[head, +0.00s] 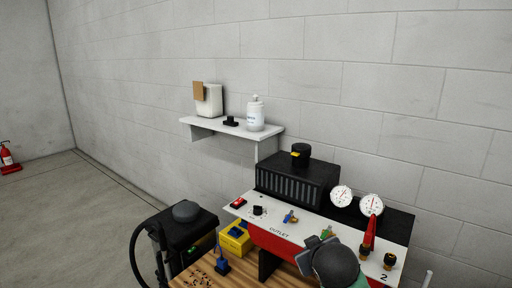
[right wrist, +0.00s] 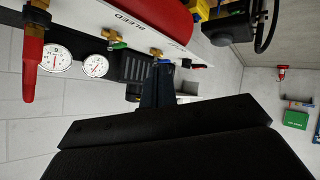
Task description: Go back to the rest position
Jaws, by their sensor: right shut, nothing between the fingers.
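My right gripper (right wrist: 158,85) shows in the right wrist view as dark fingers beyond a wide black body. The fingers are together with nothing between them. They point toward the compressor's control panel (right wrist: 160,35), which appears turned over in this view. I cannot tell whether they touch it. My left gripper is not in view.
A wall shelf (head: 205,125) holds a white container (head: 209,100) and a white bottle (head: 256,115). A wooden bench top (head: 205,274) lies in front, with a yellow box (head: 234,240). Floor at left is clear near a red extinguisher (head: 6,157).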

